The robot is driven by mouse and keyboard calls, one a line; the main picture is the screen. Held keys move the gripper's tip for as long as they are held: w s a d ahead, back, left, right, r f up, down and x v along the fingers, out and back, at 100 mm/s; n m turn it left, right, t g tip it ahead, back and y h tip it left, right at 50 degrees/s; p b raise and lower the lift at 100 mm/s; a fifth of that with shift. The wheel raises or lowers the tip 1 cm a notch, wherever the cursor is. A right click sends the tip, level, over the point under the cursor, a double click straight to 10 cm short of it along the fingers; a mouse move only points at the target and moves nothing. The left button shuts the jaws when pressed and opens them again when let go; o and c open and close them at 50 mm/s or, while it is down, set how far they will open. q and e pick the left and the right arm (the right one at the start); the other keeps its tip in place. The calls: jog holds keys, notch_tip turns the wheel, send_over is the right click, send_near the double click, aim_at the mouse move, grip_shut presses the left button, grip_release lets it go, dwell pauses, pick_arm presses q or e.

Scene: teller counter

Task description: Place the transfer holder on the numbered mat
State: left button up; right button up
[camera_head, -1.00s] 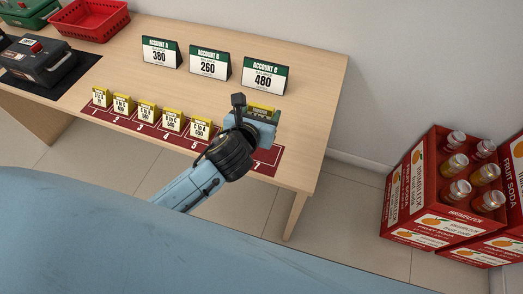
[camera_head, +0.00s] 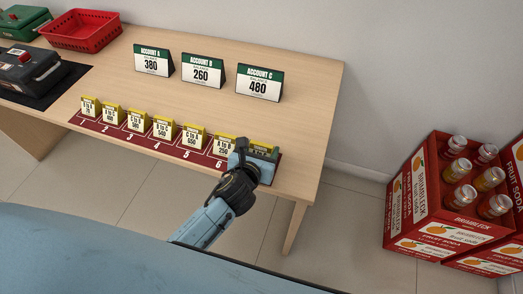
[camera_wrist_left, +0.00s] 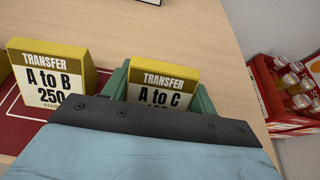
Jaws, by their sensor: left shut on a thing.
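My left gripper (camera_head: 252,158) is shut on a yellow transfer holder (camera_head: 262,147) at the right end of the numbered mat (camera_head: 171,150). In the left wrist view this holder (camera_wrist_left: 163,82) reads "A to C", its lower part hidden by my gripper, with green fingers on both sides. I cannot tell whether it touches the mat. Several yellow holders stand in a row on the red mat. The nearest, "A to B 250" (camera_head: 223,146), stands by number 6, just left of the held one; it also shows in the left wrist view (camera_wrist_left: 50,75). My right gripper is not in view.
Account signs A (camera_head: 153,60), B (camera_head: 203,70) and C (camera_head: 259,82) stand behind the mat. A red basket (camera_head: 86,29) and a dark box (camera_head: 30,70) are at the left. Soda crates (camera_head: 450,205) stand on the floor at right. Bare wood lies between signs and mat.

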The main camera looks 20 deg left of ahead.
pick_arm(q)
jog(key=o, duration=0.6)
jog(key=shift+f, duration=0.15)
jog(key=shift+c, duration=0.2)
jog(key=o, duration=0.4)
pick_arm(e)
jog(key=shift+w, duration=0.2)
pick_arm(q)
jog(key=shift+o, duration=0.2)
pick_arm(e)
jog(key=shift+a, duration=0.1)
pick_arm(q)
jog(key=shift+r, duration=0.3)
jog(key=p+v, duration=0.2)
jog(key=v, duration=1)
jog(key=shift+p, duration=0.3)
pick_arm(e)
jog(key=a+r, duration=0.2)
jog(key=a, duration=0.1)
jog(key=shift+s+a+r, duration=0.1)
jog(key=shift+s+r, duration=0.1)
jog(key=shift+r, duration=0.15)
pick_arm(q)
jog(key=shift+a, duration=0.1)
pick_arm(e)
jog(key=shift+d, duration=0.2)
